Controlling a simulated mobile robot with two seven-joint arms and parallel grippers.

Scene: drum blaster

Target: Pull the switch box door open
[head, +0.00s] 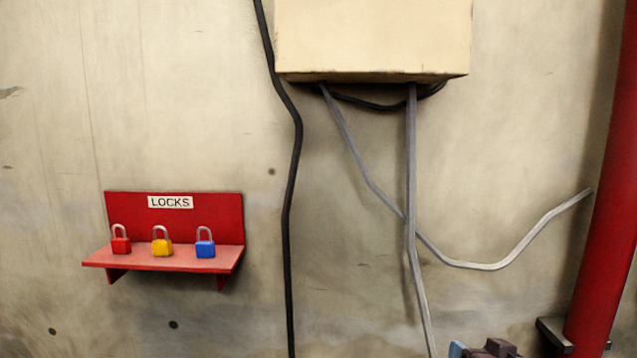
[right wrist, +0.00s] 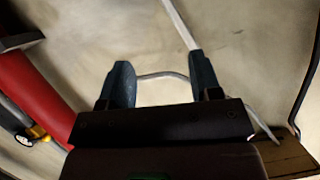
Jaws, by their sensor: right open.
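The beige switch box (head: 372,38) is mounted on the wall at the top of the head view. Only its lower part shows and its top is cut off; I cannot tell the state of its door. My right gripper (head: 485,349) just enters at the bottom edge of the head view, well below the box. In the right wrist view, the two dark blue fingers of the right gripper (right wrist: 162,82) stand apart with nothing between them. A brownish edge (right wrist: 287,158) at the lower right there may be part of the box. My left gripper is not in view.
A red lock shelf (head: 174,219) with a red (head: 120,246), a yellow (head: 162,248) and a blue padlock (head: 205,249) hangs at left. Grey conduits (head: 411,180) and a black cable (head: 292,170) run below the box. A red pipe (head: 606,200) stands at right.

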